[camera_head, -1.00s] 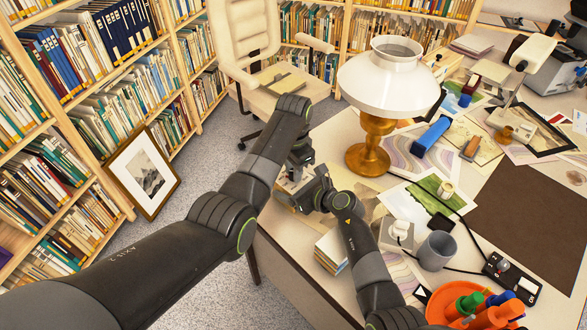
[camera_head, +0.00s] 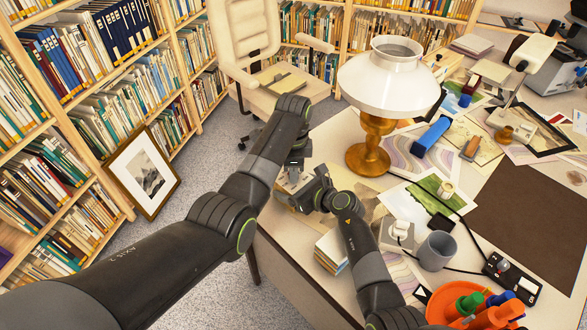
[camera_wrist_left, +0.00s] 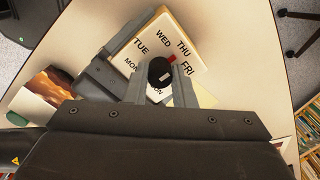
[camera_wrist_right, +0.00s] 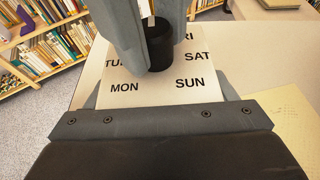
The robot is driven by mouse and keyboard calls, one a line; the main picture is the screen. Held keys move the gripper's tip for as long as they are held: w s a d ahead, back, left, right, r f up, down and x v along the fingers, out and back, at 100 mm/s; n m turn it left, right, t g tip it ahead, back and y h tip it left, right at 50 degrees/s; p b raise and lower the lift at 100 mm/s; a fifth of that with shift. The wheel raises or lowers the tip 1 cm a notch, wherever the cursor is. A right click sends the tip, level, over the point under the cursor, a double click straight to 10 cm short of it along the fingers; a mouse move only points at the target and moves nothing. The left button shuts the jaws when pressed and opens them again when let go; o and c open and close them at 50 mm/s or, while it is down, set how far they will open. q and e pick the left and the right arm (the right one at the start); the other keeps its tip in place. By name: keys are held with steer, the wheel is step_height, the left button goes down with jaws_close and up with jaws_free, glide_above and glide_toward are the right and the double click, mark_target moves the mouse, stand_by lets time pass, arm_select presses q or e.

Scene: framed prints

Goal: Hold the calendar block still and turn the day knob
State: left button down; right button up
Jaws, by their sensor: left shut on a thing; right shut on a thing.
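The calendar block (camera_wrist_right: 150,97) is cream with black day names on its face; it shows in the left wrist view (camera_wrist_left: 192,52), and in the head view it is mostly hidden by my arms. The black round day knob (camera_wrist_left: 158,70) stands on the face and shows in the right wrist view (camera_wrist_right: 158,45). It has a white mark, and a small red mark shows beside it towards THU and FRI. My left gripper (camera_wrist_left: 160,80) is shut on the knob, one finger on each side. My right gripper (camera_wrist_right: 160,92) is shut on the block across its sides.
The block is near the desk's left edge. A white lamp with a brass base (camera_head: 368,156) stands behind. A stack of small books (camera_head: 331,252), a grey mug (camera_head: 437,250) and an orange tray (camera_head: 436,305) lie to the right. A framed print (camera_head: 143,172) leans on the shelves.

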arm_select(q)
steer(key=shift+a, duration=0.1)
stand_by(0.3)
steer(key=c, duration=1.2)
jaws_free()
steer(key=shift+r, duration=0.15)
step_height(320, 180, up, 12)
arm_select(e)
steer(key=o, duration=1.3)
steer(key=shift+c, duration=0.2)
